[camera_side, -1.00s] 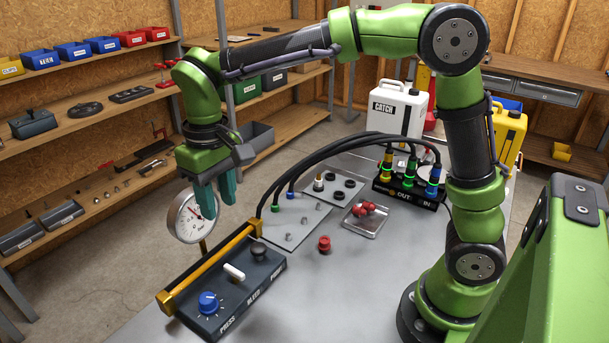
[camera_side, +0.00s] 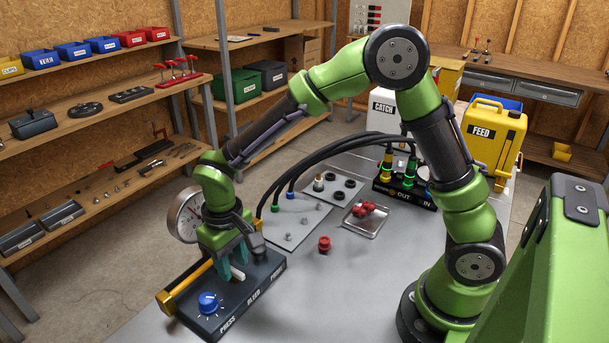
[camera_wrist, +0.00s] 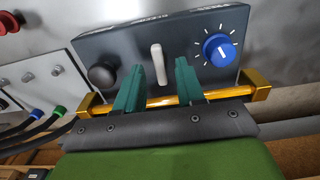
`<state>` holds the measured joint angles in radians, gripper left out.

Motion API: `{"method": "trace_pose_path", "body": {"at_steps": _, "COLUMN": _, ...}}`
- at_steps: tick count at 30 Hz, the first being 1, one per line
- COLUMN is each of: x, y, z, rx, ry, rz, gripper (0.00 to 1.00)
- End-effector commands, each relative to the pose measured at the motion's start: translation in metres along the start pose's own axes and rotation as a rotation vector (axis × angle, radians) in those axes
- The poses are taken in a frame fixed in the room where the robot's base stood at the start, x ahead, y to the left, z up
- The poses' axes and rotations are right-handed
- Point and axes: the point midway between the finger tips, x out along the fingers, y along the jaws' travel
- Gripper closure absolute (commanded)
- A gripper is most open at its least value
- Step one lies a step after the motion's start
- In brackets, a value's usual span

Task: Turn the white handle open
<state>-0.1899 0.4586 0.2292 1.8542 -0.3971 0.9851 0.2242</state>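The white handle (camera_wrist: 158,64) stands on the dark control panel (camera_wrist: 110,48), between a blue dial (camera_wrist: 220,49) and a black knob (camera_wrist: 102,75). In the wrist view it lies lengthwise between the two teal fingers of my gripper (camera_wrist: 158,78), with a visible gap on each side. My gripper (camera_side: 232,268) is low over the panel in the side view, fingers pointing down. The fingers are apart, and I see no contact with the handle. In the side view the handle is mostly hidden behind the fingers. The blue dial (camera_side: 209,303) is in front of the gripper there.
A gold bar (camera_wrist: 180,99) runs along the panel's edge, close under my fingers. A round gauge (camera_side: 184,215) stands behind. A red knob (camera_side: 324,244) and a metal tray (camera_side: 368,225) with red parts are to the right. Black hoses (camera_side: 300,165) arch behind. The front table is clear.

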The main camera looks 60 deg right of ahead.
Motion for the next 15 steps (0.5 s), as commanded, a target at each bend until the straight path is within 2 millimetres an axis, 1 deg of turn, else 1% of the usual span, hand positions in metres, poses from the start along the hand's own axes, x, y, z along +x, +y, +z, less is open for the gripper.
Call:
{"method": "trace_pose_path", "body": {"at_steps": 1, "x": 0.0045, "y": 0.0, "z": 0.0004, "rx": 0.0, "ry": -0.002, "rz": 0.0, "gripper": 0.62}}
{"method": "trace_pose_path", "body": {"at_steps": 4, "x": 0.0089, "y": 0.0, "z": 0.0004, "rx": -0.001, "ry": -0.001, "rz": 0.0, "gripper": 0.62}}
{"method": "trace_pose_path", "body": {"at_steps": 12, "x": 0.0098, "y": 0.0, "z": 0.0003, "rx": -0.001, "ry": 0.0, "rz": 0.0, "gripper": 0.62}}
{"method": "trace_pose_path", "body": {"at_steps": 13, "x": 0.0098, "y": 0.0, "z": 0.0003, "rx": -0.001, "ry": 0.0, "rz": 0.0, "gripper": 0.65}}
{"method": "trace_pose_path", "body": {"at_steps": 15, "x": 0.0097, "y": 0.0, "z": 0.0002, "rx": -0.001, "ry": 0.0, "rz": 0.0, "gripper": 0.76}}
